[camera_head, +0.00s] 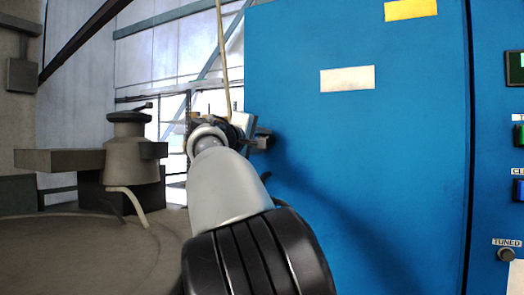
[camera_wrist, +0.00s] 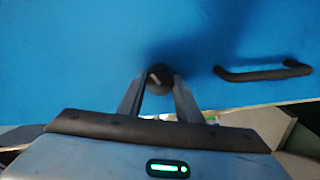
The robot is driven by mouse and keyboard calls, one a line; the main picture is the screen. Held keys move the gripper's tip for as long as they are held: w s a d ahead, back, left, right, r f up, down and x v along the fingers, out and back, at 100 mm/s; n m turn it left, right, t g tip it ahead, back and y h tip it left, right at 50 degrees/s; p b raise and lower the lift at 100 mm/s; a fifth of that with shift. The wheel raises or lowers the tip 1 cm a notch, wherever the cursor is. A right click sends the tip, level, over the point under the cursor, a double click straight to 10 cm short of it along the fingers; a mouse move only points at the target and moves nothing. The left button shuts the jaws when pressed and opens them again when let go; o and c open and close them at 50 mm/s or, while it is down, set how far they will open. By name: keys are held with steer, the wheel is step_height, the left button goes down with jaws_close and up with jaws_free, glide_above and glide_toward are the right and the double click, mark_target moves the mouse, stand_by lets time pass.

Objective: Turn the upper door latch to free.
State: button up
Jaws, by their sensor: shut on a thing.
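The blue door (camera_head: 340,160) fills the right half of the head view and also shows as the blue surface in the wrist view (camera_wrist: 70,70). A small round dark latch knob (camera_wrist: 158,74) sits on it, with a short pale mark on its face. My gripper (camera_wrist: 159,88) has one finger on each side of the knob and is shut on it. In the head view, my gripper (camera_head: 262,138) is at the left edge of the blue door, and the latch is hidden there. I cannot read the latch's setting from these frames.
A dark bar handle (camera_wrist: 265,73) is on the door to the right of the knob. A control panel with buttons (camera_head: 506,255) is at the far right. A grey machine part (camera_head: 132,150) stands at the left. A thin cable (camera_head: 223,60) hangs above my wrist.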

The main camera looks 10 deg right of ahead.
steer(key=m+b, duration=0.3)
steer(key=m, duration=0.2)
steer(key=shift+m, duration=0.4)
stand_by(0.4)
steer(key=o, duration=1)
steer(key=shift+o, duration=0.2)
steer(key=b+v, duration=0.2)
steer(key=v, duration=1.5)
steer(key=shift+s+a+b, duration=0.15)
steer(key=shift+b, duration=0.2)
